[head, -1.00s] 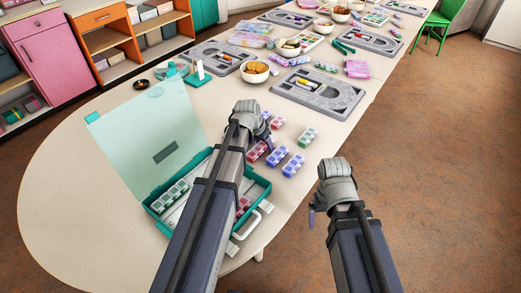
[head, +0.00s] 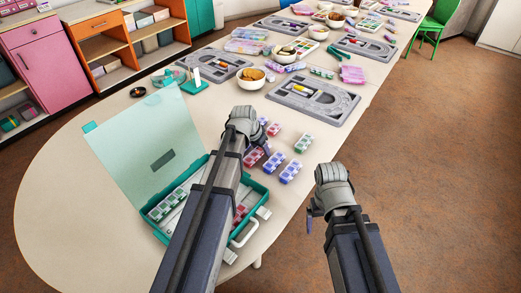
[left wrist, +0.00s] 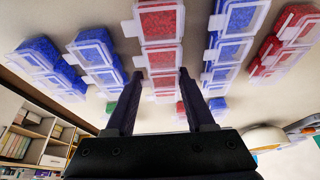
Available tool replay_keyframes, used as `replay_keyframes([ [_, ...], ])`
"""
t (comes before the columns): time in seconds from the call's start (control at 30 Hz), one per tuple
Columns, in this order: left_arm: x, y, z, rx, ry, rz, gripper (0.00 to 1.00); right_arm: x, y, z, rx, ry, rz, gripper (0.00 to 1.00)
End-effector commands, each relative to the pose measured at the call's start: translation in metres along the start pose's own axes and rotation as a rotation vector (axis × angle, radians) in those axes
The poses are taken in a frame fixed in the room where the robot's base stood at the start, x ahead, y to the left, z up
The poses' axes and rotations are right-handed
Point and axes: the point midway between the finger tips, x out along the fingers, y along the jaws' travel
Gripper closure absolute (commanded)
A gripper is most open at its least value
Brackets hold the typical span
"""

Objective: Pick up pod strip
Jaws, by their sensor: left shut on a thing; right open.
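Pod strips with clear lids lie on the table beside the open teal case. In the head view I see a red strip (head: 254,156), two blue strips (head: 272,161) (head: 291,171) and a green strip (head: 303,143). My left gripper (head: 264,137) is over this group, and its arm hides part of it. In the left wrist view its fingers (left wrist: 160,77) are shut on the sides of a red pod strip (left wrist: 160,56), with blue strips on both sides. I cannot tell if that strip is off the table. My right gripper (head: 311,215) is open and empty, beyond the table edge.
The teal case (head: 263,190) has its lid up and holds several strips. A grey bead board (head: 340,105), a white bowl (head: 251,82) and more boards stand farther along the table (head: 80,190). The table's left part is clear.

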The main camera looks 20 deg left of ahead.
Motion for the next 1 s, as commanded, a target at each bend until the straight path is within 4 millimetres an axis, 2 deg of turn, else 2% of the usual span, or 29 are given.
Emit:
replay_keyframes([
  [0.5, -0.072, 0.000, -0.030, 0.000, 0.000, 0.000, 1.00, -0.077, 0.007, 0.004, 0.001, 0.000, 0.000, 0.11],
  [0.6, -0.082, 0.000, -0.034, 0.000, 0.000, 0.000, 1.00, -0.088, 0.008, 0.005, 0.001, 0.000, 0.000, 0.11],
  [0.87, -0.086, -0.001, -0.035, -0.002, 0.000, -0.001, 1.00, -0.093, 0.009, 0.005, 0.001, 0.000, 0.000, 0.11],
  [1.0, -0.087, -0.009, -0.030, -0.016, 0.000, -0.007, 1.00, -0.092, 0.009, 0.005, 0.001, 0.000, 0.000, 0.11],
])
